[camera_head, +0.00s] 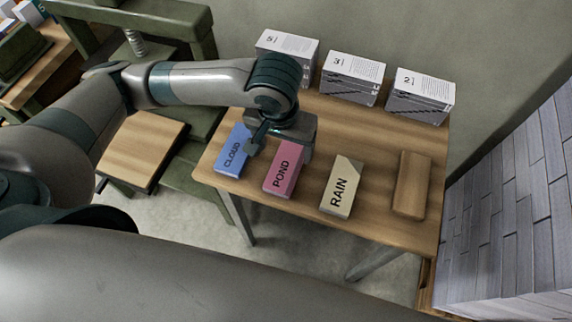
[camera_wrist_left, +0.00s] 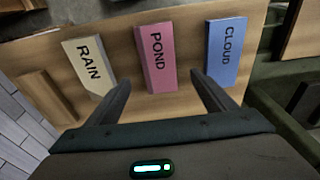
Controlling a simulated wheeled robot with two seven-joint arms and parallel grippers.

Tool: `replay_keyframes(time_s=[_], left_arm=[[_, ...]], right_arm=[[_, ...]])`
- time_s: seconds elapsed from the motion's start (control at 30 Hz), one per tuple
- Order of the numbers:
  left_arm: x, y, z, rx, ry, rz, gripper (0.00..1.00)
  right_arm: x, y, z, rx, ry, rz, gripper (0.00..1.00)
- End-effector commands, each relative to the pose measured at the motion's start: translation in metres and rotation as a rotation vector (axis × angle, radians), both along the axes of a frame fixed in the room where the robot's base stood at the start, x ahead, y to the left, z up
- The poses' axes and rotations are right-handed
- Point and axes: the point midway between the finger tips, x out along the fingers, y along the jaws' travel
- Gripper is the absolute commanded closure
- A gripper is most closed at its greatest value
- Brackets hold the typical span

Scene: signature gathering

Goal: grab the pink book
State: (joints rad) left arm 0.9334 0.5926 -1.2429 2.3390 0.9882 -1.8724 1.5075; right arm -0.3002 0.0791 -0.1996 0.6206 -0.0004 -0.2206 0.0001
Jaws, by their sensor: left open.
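The pink book (camera_head: 282,172), marked POND, lies on the wooden table between the blue book (camera_head: 233,152), marked CLOUD, and the cream book (camera_head: 341,187), marked RAIN. My left gripper (camera_head: 280,150) is over the far end of the pink book and hides part of it. In the left wrist view the pink book (camera_wrist_left: 156,58) lies ahead, between the lines of the two open fingers (camera_wrist_left: 160,92). The fingers are apart and nothing is between them. The blue book (camera_wrist_left: 226,52) and cream book (camera_wrist_left: 88,66) lie on either side. My right gripper is not in view.
A wooden block (camera_head: 412,185) lies at the table's right. White-and-grey boxes (camera_head: 353,78) stand along the back edge near the wall. A green chair (camera_head: 180,50) with a wooden seat (camera_head: 140,150) stands at left. A grey brick-patterned surface (camera_head: 510,210) is at right.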

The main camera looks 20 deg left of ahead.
Motion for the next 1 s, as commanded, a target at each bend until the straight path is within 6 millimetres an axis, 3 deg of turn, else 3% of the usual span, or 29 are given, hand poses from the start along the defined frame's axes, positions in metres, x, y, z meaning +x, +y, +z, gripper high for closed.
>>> replay_keyframes(time_s=[0.2,0.73,1.0], left_arm=[[0.003,0.000,-0.024,0.001,0.001,0.001,0.23],[0.003,0.000,-0.033,0.002,0.002,0.000,0.23],[0.001,-0.001,-0.064,0.002,0.002,0.001,0.23]], right_arm=[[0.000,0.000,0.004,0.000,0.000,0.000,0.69],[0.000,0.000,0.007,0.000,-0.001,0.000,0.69],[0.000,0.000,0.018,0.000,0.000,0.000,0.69]])
